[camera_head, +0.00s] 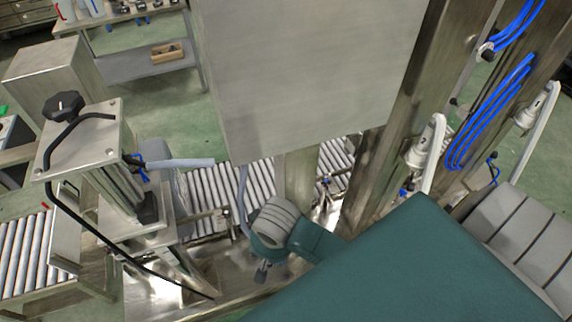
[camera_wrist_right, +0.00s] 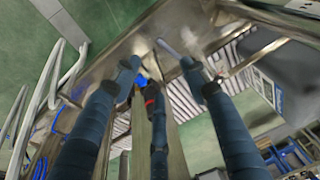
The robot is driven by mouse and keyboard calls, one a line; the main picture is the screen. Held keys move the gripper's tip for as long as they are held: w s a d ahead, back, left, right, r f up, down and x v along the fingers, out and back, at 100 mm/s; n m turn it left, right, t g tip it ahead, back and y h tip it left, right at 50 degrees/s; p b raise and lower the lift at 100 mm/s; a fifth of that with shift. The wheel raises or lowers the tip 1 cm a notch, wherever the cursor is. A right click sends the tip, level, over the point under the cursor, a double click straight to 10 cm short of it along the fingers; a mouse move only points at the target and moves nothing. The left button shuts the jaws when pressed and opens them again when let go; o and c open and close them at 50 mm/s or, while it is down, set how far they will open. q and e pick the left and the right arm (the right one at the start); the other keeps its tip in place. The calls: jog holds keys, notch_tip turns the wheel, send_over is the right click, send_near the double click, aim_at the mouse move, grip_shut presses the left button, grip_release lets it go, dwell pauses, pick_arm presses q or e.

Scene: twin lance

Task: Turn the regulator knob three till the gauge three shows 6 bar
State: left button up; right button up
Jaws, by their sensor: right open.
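No regulator knob three or gauge three can be made out in either view. A black lobed knob (camera_head: 63,105) sits on top of a steel column at the left of the head view; no number shows on it. My left gripper is not in view.
A large steel cabinet (camera_head: 305,70) blocks the middle of the head view. Roller conveyors (camera_head: 25,255) run below and behind it. Steel posts with blue hoses (camera_head: 490,110) stand at the right. A workbench with a wooden box (camera_head: 167,53) stands at the back left.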

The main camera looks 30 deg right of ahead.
jog(key=w+d+r+m+h, duration=0.3)
jog(key=w+d+m+h, duration=0.1)
jog(key=w+d+m, duration=0.45)
jog(key=shift+m+g, duration=0.25)
jog(key=shift+g, duration=0.15)
jog(key=x, duration=1)
jog(key=shift+a+f, duration=0.1)
jog(key=shift+f, duration=0.15)
